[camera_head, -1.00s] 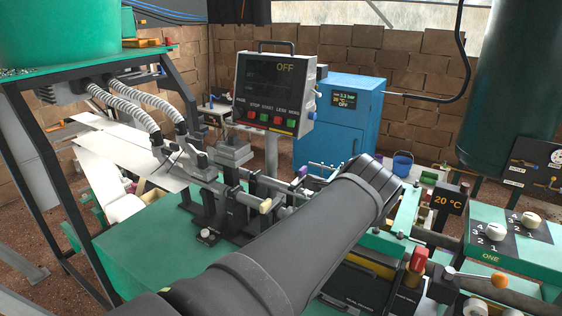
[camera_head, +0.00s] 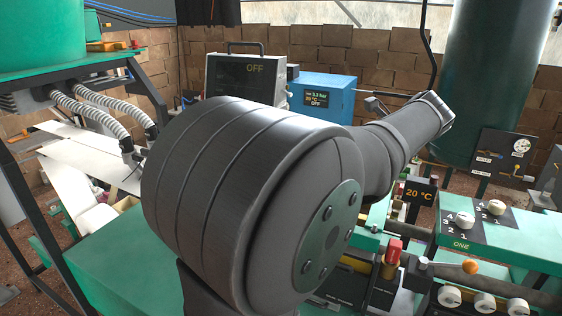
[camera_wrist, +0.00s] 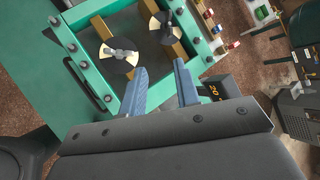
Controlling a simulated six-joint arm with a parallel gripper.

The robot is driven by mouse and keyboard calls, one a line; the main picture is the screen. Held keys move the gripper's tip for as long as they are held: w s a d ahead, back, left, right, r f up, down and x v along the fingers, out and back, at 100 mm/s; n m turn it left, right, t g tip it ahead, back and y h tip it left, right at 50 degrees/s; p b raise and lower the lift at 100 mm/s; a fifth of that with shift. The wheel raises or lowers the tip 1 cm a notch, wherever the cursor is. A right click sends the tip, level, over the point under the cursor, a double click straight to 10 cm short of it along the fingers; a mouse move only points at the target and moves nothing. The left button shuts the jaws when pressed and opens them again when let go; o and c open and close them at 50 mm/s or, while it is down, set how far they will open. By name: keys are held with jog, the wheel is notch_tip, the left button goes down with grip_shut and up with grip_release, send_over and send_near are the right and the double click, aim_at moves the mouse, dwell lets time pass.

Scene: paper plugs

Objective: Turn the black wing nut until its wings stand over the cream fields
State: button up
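My gripper (camera_wrist: 161,80) shows in the wrist view, its two blue-grey fingers apart with nothing between them. Beyond it, inside a green frame (camera_wrist: 81,78), are two round discs with black and cream fields. The nearer disc (camera_wrist: 121,68) is at left and carries a pale grey winged nut (camera_wrist: 120,53). The farther disc (camera_wrist: 156,38) is at upper right and carries another winged nut (camera_wrist: 166,27). The fingers appear apart from both nuts. In the head view my arm hides the gripper and discs.
A "20 °C" display (camera_head: 419,192) stands right of the green frame. A red-topped part (camera_head: 393,250) and an orange-knobbed lever (camera_head: 470,266) stand at the front right. A green panel marked ONE (camera_head: 457,245) carries white knobs. A blue cabinet (camera_head: 326,92) stands behind.

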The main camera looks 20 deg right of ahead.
jog(key=w+d+f+m+y, duration=0.1)
jog(key=d+m+y, duration=0.2)
jog(key=d, duration=0.4)
jog(key=x, duration=1.7)
jog(key=shift+w+a, duration=0.15)
jog(key=shift+w, duration=0.25)
jog(key=shift+r, duration=0.1)
grip_shut()
